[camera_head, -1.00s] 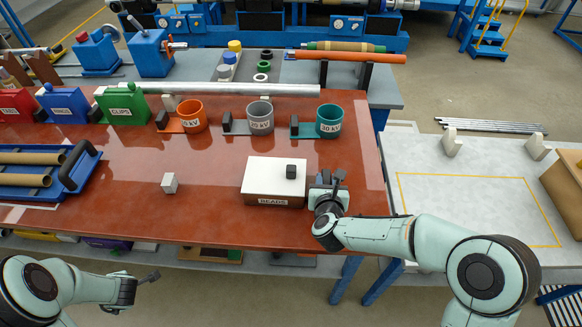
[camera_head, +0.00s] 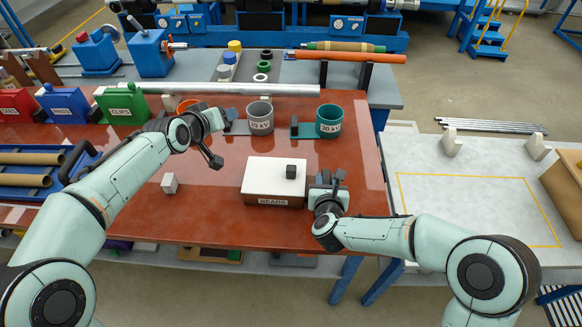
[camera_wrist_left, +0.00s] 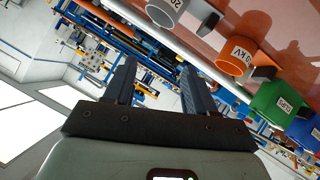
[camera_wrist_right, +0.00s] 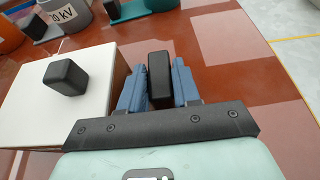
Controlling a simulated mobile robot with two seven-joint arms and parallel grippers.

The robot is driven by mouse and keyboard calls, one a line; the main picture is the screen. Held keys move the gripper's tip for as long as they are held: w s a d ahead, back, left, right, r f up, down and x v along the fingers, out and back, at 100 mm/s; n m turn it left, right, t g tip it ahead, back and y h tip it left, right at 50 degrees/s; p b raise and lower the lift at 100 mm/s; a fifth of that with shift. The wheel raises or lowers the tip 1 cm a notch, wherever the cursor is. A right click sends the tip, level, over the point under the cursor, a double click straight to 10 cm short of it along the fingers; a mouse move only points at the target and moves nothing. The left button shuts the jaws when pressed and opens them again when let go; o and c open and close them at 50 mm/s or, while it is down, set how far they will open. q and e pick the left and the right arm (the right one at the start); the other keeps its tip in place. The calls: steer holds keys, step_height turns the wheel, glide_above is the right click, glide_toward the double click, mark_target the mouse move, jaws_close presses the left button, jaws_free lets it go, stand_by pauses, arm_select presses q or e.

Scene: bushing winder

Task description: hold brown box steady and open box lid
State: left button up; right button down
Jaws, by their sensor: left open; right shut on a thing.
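The brown box (camera_head: 274,200) labelled BEADS stands on the red-brown table with its white lid (camera_head: 265,176) on and closed. A black knob (camera_head: 291,172) sits on the lid; it also shows in the right wrist view (camera_wrist_right: 65,75). My right gripper (camera_head: 328,180) is at the box's right side, its blue fingers shut on a black handle (camera_wrist_right: 159,80) there. My left gripper (camera_head: 221,138) is open and empty, raised above the table to the left of and behind the box. The left wrist view shows its spread fingers (camera_wrist_left: 157,85), with no box in sight.
Behind stand a grey cup (camera_head: 260,118), a teal cup (camera_head: 329,121) and an orange cup (camera_wrist_left: 236,55). A blue tray (camera_head: 30,185) with brown tubes is at left. The table front is clear.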

arm_select(q)
steer(key=s+d+f+m+g, duration=0.1)
steer(key=s+d+g, duration=0.1)
steer(key=d, duration=0.4)
steer(key=s+d+f+m+g, duration=0.1)
steer(key=s+d+m+g, duration=0.15)
steer(key=d, duration=0.45)
steer(key=g+y, duration=0.2)
steer(key=g, duration=0.1)
glide_toward(291, 169)
steer(key=shift+t, duration=0.25)
steer(key=x, duration=0.9)
steer(key=shift+s+f, duration=0.1)
steer(key=shift+f, duration=0.15)
jaws_close()
